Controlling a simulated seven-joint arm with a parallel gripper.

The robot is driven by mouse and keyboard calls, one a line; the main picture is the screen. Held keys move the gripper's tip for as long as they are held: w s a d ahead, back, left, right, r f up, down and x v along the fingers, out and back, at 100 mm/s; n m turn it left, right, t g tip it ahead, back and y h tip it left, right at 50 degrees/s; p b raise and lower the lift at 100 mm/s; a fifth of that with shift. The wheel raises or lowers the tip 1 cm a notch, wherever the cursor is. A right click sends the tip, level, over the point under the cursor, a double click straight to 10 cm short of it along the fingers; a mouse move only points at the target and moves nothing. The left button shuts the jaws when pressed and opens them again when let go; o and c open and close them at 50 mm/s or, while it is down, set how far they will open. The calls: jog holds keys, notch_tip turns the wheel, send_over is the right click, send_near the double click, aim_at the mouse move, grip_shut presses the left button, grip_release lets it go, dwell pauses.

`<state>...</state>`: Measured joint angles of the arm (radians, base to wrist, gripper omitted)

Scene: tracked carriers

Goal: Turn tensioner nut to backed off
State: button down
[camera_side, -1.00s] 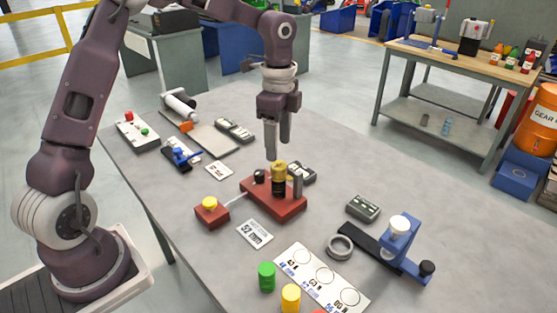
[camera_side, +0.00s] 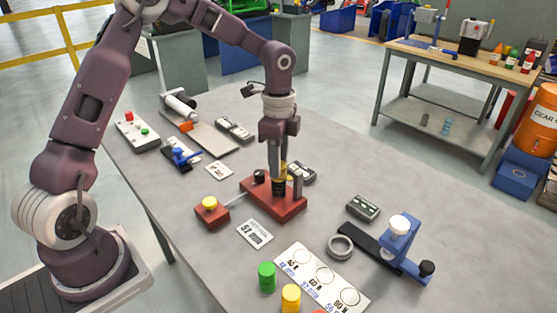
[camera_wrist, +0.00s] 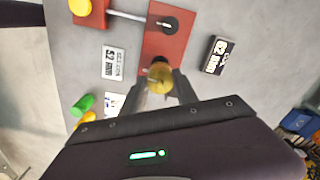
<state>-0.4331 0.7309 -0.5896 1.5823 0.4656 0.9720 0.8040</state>
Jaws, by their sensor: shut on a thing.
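The tensioner nut looks to be the brass-yellow capped piece on a black post; it shows between my fingers in the wrist view (camera_wrist: 160,76). It stands upright on a red base block (camera_side: 290,212), also in the wrist view (camera_wrist: 177,42). My gripper (camera_side: 279,170) points straight down over the block, its fingers shut on the brass-yellow piece from both sides. The fingers hide most of it in the side view. A black knob (camera_side: 259,176) and a grey upright post stand on the same block. A thin rod runs from the block to a smaller red block with a yellow button (camera_side: 209,203).
A "52 mm" card (camera_side: 254,233) lies in front of the block and a dark display box (camera_side: 301,172) behind it. A grey-green box (camera_side: 363,207), grey ring (camera_side: 340,247) and blue fixture (camera_side: 399,240) stand right. Green (camera_side: 267,276) and yellow (camera_side: 291,297) cylinders stand near the front.

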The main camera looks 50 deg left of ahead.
jog(key=shift+n, duration=0.8)
jog(key=c, duration=0.9)
grip_release()
jog(key=shift+c, duration=0.2)
notch_tip(320, 180, up, 7)
jog(key=shift+r, duration=0.1)
